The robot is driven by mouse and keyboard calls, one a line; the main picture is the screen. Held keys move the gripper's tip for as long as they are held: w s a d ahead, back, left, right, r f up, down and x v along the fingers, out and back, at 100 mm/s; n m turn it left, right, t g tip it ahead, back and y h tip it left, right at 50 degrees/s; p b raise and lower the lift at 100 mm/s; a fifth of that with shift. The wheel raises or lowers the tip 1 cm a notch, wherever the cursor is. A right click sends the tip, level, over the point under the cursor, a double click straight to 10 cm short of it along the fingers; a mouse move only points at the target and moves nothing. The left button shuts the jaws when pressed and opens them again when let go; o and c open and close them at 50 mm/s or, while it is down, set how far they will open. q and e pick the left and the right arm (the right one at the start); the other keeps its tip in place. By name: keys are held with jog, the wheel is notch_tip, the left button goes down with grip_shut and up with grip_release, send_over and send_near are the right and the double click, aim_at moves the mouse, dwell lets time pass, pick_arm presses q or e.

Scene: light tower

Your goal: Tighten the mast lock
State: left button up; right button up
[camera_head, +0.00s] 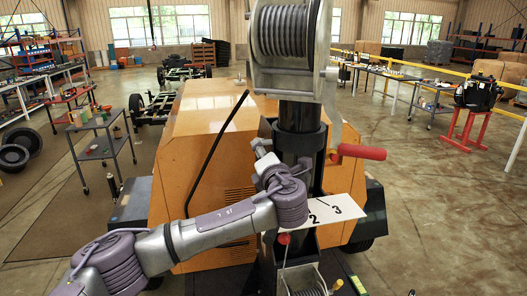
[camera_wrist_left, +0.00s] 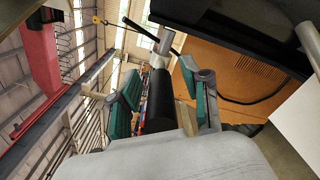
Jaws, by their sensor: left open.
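The black mast (camera_head: 300,145) stands upright in front of the orange light tower body (camera_head: 205,130). My left arm comes in from the left, and my left gripper (camera_head: 265,158) is at the mast's left side. In the left wrist view the gripper (camera_wrist_left: 160,92) is open, its teal-padded fingers apart. A black cylindrical part (camera_wrist_left: 159,103), possibly the mast lock's handle, lies between the fingers, with a grey metal piece (camera_wrist_left: 153,38) beyond it. I cannot tell whether the pads touch it. The mast lock is not clearly visible in the head view. My right gripper is not in view.
A winch or cable reel (camera_head: 285,30) sits high on the mast. A red handle (camera_head: 360,152) sticks out to the right. A white numbered plate (camera_head: 338,209) is close to my left wrist. Carts and benches stand farther off, with clear floor at right.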

pick_arm(q)
jog(key=shift+c, duration=0.8)
grip_shut()
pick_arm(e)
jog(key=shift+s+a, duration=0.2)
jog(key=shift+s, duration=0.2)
pick_arm(q)
jog(key=shift+f, duration=0.15)
jog(key=t+b, duration=0.1)
jog(key=b, duration=0.1)
jog(key=f+t+b, duration=0.1)
jog(key=b, duration=0.2)
jog(key=f+t+y+b, duration=0.1)
jog(key=t+b, duration=0.1)
jog(key=b, duration=0.1)
jog(key=shift+w+f, duration=0.1)
jog(key=shift+w, duration=0.15)
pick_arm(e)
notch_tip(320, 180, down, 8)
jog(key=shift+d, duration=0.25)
